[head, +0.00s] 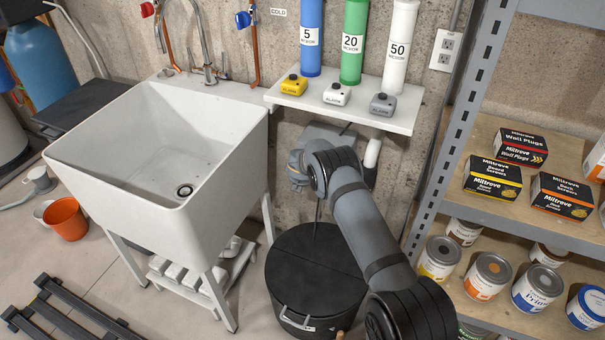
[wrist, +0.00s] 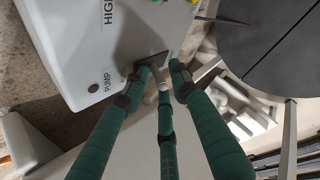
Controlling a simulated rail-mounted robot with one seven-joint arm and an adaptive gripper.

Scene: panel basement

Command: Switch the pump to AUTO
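The white pump control box (wrist: 85,35) fills the upper left of the wrist view. Its face bears the words PUMP and HIGH and a small dark round spot (wrist: 92,88). My gripper (wrist: 162,78) has green fingers with dark joints, tips close together at this edge. A small pale piece shows between them; contact is unclear. In the head view the box (head: 327,131) is mostly hidden behind my arm.
A shelf (head: 400,122) with yellow, white and grey alarm units and coloured tubes hangs above the box. A black lidded drum (head: 300,265) stands below. The sink (head: 165,140) is left; metal shelving (head: 460,120) with boxes and cans is right.

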